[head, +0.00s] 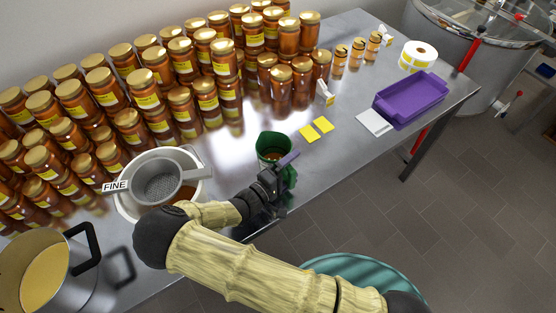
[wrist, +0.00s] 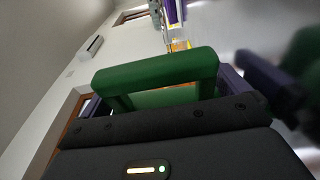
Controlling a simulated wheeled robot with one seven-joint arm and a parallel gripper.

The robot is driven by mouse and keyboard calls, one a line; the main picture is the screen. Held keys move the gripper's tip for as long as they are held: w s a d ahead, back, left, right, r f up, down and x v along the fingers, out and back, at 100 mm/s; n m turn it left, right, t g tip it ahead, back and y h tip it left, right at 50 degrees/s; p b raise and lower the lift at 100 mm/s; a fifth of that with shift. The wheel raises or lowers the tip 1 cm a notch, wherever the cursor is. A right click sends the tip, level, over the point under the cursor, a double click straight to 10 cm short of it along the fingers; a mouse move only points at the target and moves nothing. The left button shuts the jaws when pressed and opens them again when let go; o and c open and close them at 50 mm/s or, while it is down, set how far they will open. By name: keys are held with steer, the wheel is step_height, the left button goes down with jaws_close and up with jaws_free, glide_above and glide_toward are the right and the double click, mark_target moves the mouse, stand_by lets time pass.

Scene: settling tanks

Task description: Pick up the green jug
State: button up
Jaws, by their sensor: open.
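The green jug (head: 273,142) stands on the steel table, and its open top with some amber inside faces up. My gripper (head: 284,168) is at the jug's near right side, partly covering it. In the wrist view the jug's green handle (wrist: 155,74) fills the middle, in front of my gripper's palm. Purple finger parts of my gripper (wrist: 165,98) show to the left and right of the handle. The jaws are open; whether either finger touches the handle I cannot tell. The jug's lower body is mostly hidden by my gripper.
Several stacked honey jars (head: 200,70) fill the table's back. A strainer (head: 158,180) on a white bucket stands left of the jug. Yellow cards (head: 310,134), a white pad (head: 375,123) and a purple tray (head: 410,99) lie to the right. The steel pot (head: 45,270) is at lower left.

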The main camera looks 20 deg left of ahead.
stand_by(0.5)
steer(key=c, duration=1)
steer(key=shift+o, duration=0.2)
step_height(320, 180, up, 10)
steer(key=b, duration=0.2)
steer(key=shift+r, duration=0.1)
